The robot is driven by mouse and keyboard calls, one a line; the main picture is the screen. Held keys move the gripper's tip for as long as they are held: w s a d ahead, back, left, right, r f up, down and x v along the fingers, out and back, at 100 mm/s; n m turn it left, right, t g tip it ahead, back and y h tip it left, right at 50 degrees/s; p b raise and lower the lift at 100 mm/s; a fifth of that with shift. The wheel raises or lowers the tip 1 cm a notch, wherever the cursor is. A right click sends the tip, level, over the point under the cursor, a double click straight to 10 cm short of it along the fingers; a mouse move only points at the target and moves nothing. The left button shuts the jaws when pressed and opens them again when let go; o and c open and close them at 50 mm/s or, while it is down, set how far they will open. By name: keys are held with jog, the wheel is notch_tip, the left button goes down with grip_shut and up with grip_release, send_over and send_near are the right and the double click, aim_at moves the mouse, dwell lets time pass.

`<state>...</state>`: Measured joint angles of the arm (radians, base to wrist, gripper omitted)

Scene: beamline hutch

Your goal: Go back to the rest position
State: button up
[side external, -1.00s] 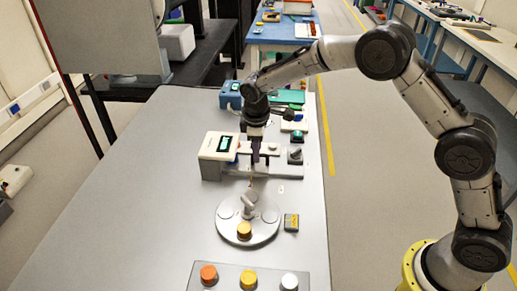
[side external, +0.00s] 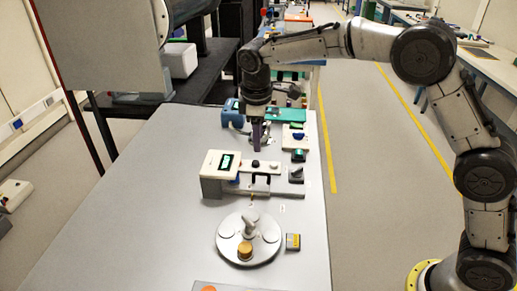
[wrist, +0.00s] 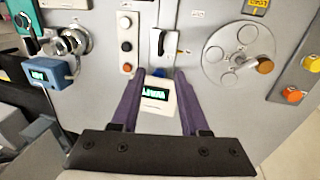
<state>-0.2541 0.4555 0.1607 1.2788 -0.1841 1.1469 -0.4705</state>
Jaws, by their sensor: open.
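My gripper (side external: 256,142) hangs fingers-down above the grey bench, behind the white box with a green display (side external: 213,163) in the side view. Its two purple fingers are apart with nothing held between them; in the wrist view (wrist: 158,75) the gap between them shows too. The display box (wrist: 157,103) appears between the fingers in the wrist view, below them and not gripped. My arm reaches in from the right, its elbow raised.
A round grey plate with a yellow-orange knob (side external: 245,251) sits at the front of the bench (side external: 130,210). A blue box (side external: 231,113) and a teal case (side external: 285,116) stand behind my gripper. Dark shelving (side external: 190,85) borders the back left. The bench's left part is clear.

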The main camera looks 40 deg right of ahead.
jog(key=shift+s+a+r, duration=0.1)
jog(key=shift+r, duration=0.5)
jog(key=s+d+r+m+t, duration=0.1)
jog(key=s+d+r+t, duration=0.1)
jog(key=s+d+r, duration=0.35)
jog(key=s+d+r+m+t, duration=0.1)
jog(key=s+d+r+m, duration=0.15)
jog(key=s+r, duration=0.65)
jog(key=s+d+f+m+t+y, duration=0.1)
jog(key=s+d+f+m, duration=0.1)
jog(key=s, duration=1.1)
jog(key=s+f+m, duration=0.3)
jog(key=s+f, duration=0.4)
jog(key=f, duration=0.1)
jog(key=shift+a+f+y, duration=0.15)
jog(key=shift+f+y, duration=0.05)
jog(key=shift+y, duration=0.1)
